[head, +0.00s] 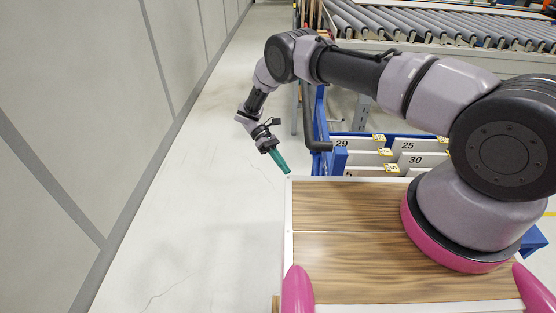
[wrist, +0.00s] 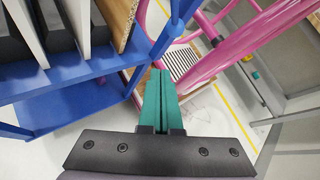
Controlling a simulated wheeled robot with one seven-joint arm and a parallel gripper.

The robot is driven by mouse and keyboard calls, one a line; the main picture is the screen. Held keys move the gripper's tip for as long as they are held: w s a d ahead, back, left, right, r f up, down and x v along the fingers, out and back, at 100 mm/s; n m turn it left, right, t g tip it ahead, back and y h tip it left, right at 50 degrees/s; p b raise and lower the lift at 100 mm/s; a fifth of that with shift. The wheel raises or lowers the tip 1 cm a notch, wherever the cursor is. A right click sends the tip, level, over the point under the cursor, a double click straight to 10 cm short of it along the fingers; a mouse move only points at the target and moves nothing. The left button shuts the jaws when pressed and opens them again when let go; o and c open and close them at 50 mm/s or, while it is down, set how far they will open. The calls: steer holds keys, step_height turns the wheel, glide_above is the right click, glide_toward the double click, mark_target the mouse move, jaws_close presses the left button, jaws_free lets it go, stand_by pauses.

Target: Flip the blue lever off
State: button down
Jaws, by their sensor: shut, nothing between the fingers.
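My gripper (head: 286,170) has long teal fingers. In the head view it hangs over the pale floor, just left of the wooden top's far left corner, pointing down and to the right. In the wrist view its fingers (wrist: 160,72) lie side by side, shut and empty. I cannot make out a blue lever in either view. The blue parts that show look like rack frame.
A blue rack (head: 322,105) with numbered white panels stands behind the wooden top (head: 345,205). The rack frame (wrist: 65,85) is close left of my fingers in the wrist view. A roller conveyor (head: 440,27) is at the back. Free floor (head: 205,190) lies left.

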steer(key=v, duration=0.3)
steer(key=shift+w+f, duration=0.1)
steer(key=shift+f, duration=0.05)
stand_by(0.4)
